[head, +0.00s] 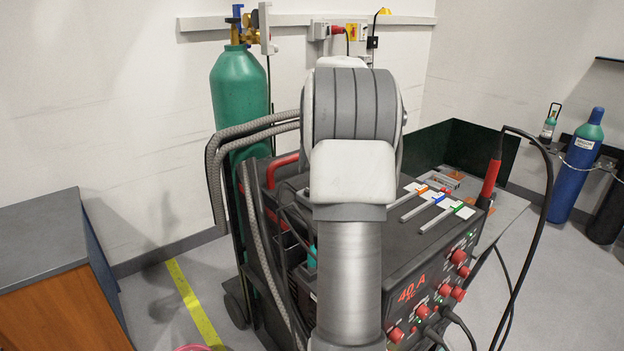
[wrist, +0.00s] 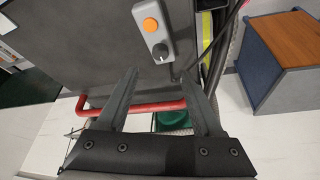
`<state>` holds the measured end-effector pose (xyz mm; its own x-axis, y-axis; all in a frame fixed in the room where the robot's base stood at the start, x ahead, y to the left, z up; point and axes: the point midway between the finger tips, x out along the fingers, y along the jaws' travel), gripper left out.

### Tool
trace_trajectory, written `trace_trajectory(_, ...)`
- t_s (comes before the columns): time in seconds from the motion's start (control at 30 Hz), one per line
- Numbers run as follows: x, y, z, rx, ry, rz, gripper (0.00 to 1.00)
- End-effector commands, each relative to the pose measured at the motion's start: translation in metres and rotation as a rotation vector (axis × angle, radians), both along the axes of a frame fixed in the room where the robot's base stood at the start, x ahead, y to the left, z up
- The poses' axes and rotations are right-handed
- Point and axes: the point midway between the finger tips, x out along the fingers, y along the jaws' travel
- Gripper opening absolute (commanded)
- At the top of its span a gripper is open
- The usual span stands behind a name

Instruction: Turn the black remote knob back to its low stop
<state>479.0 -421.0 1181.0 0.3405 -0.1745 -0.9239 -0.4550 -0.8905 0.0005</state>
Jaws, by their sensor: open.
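The black remote knob (wrist: 160,51) sits on the lower end of a grey remote box (wrist: 148,22) in the wrist view, below a round orange button (wrist: 150,25). A small pale mark shows on the knob; its exact angle is too small to read. My gripper (wrist: 160,72) is open and empty. Its two fingertips point toward the knob, one to each side of it in the picture, and appear apart from it. In the head view my arm covers the middle of the welding machine (head: 425,240), and I cannot make out the remote or my gripper there.
A red handle bar (wrist: 135,107) crosses behind my fingers in the wrist view. Dark cables (wrist: 222,42) run right of the remote. A green gas cylinder (head: 239,95) and grey hoses stand left of my arm. A wood-fronted cabinet (head: 60,300) is at lower left.

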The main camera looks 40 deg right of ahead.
Motion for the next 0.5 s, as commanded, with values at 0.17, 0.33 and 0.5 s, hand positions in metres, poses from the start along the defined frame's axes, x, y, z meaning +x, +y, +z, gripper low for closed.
trace_trajectory(0.17, -0.014, 0.007, 0.041, -0.003, -0.003, -0.001, 0.68)
trace_trajectory(0.33, -0.023, 0.012, 0.064, 0.000, -0.001, 0.000, 0.68)
trace_trajectory(0.5, -0.027, 0.014, 0.075, 0.000, -0.001, 0.000, 0.68)
